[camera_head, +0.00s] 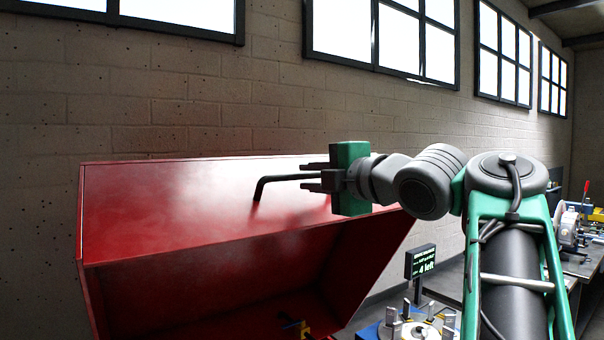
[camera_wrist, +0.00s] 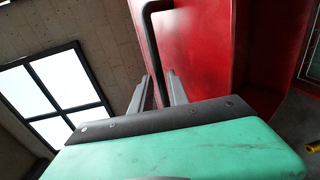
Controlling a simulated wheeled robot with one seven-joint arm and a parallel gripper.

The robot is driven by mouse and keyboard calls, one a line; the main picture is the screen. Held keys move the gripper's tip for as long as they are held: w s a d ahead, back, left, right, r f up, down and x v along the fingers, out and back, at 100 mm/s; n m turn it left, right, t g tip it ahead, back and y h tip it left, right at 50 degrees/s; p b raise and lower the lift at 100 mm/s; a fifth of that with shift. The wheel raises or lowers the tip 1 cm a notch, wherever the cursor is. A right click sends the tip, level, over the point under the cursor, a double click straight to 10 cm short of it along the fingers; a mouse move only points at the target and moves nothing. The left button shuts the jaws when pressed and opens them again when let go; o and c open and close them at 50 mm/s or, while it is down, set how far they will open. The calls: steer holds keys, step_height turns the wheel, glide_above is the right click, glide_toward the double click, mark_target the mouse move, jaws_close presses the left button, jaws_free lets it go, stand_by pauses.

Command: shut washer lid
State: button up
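The red washer lid (camera_head: 190,195) stands raised and tilted above the red washer body in the head view. It also fills the upper right of the wrist view (camera_wrist: 195,50). A black bent handle (camera_head: 285,178) sticks out from the lid's face. My gripper (camera_head: 312,176) is at the handle's free end, with one finger on either side of the bar. In the wrist view the handle bar (camera_wrist: 151,45) runs down between the two fingers (camera_wrist: 156,88), with gaps seeming to show beside it. My gripper looks open around the bar.
A small sign reading "4 left" (camera_head: 421,262) stands right of the washer, behind a blue fixture with metal posts (camera_head: 418,327). A bench with machines (camera_head: 575,235) is at the far right. A brick wall (camera_head: 150,110) with windows is behind the lid.

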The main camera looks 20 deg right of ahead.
mark_target(304, 177)
steer(key=x, duration=0.3)
steer(key=shift+w+p, duration=0.3)
steer(key=shift+w, duration=0.05)
jaws_close()
steer(key=shift+f, duration=0.1)
stand_by(1.0)
